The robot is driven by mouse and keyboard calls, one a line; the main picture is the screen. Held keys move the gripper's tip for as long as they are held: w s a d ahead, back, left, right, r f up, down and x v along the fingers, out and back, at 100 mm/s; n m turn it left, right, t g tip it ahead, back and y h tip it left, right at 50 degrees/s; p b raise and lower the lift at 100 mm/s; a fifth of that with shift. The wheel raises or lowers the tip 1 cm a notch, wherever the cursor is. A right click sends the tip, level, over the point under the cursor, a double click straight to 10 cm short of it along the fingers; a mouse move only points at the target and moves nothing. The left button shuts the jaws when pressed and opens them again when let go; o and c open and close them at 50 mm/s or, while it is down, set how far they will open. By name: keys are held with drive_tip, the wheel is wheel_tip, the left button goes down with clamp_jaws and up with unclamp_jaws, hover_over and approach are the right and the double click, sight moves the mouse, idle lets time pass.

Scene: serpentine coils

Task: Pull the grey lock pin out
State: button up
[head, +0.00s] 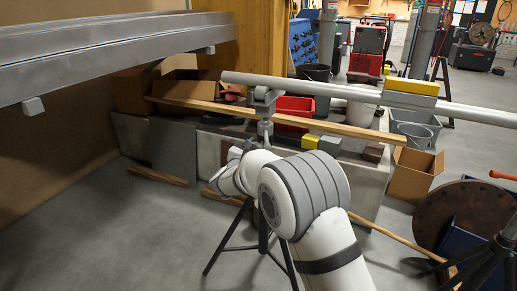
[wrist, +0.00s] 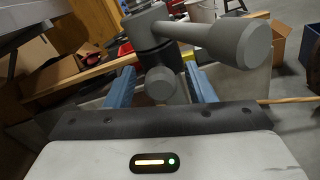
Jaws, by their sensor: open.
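A short grey knob (wrist: 161,83), which looks like the head of the lock pin, points towards the wrist camera from a dark upright post (wrist: 152,40). A thicker grey bar with a round end (wrist: 240,40) sticks out to the right above it. My gripper (wrist: 160,70) is open, its two blue fingers standing left and right of the knob with gaps showing. I cannot tell how deep the fingertips reach. In the head view the stand head (head: 264,98) holds a long pipe (head: 330,90). My arm hides most of the gripper and the pin there.
A steel beam (head: 110,58) hangs at the upper left. A wooden plank (head: 340,128) runs below the pipe. The floor at lower left is clear.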

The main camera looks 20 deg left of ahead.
clamp_jaws()
idle(0.4)
drive_tip(key=s, duration=0.2)
drive_tip(key=shift+s+a+f, duration=0.15)
drive_tip(key=shift+s, duration=0.25)
unclamp_jaws()
